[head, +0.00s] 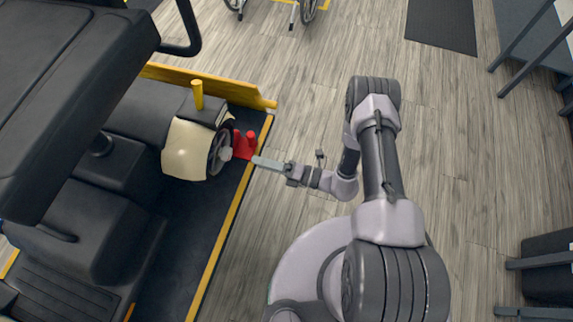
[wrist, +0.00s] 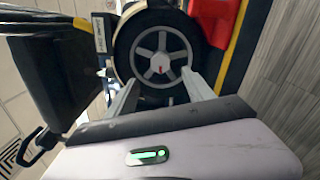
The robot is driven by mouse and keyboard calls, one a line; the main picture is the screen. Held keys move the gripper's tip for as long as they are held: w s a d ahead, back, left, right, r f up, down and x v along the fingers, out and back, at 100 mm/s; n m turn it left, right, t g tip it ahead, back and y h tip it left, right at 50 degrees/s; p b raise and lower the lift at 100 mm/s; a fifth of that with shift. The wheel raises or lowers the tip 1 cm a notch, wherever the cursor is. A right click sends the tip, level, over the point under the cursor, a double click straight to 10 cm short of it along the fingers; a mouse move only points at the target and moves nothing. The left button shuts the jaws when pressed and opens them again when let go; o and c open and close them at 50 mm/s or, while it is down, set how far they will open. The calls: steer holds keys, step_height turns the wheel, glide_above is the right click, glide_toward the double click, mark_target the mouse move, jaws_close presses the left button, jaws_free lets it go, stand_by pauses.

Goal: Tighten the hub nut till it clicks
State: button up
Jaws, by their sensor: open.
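The scooter's wheel (head: 215,158) shows under a cream fender (head: 188,150) in the head view, with a pale hub (head: 226,154) facing my gripper. In the wrist view the wheel (wrist: 124,50) is a black tyre with a grey spoked rim, and the hub nut (wrist: 160,63) is at its centre with a small red mark. My gripper (head: 257,162) points at the hub from the right. Its two fingers (wrist: 160,80) are open, spread below the hub in the wrist view, with nothing between them. Whether they touch the wheel cannot be told.
A red block (head: 243,146) stands close beside the wheel, near my fingertips. A yellow-edged dark mat (head: 187,235) lies under the scooter, with a yellow rail (head: 228,90) behind. The dark seat (head: 70,95) overhangs at left. Wooden floor (head: 455,130) right of my arm is clear.

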steer(key=p+v, duration=0.1)
steer(key=v, duration=0.7)
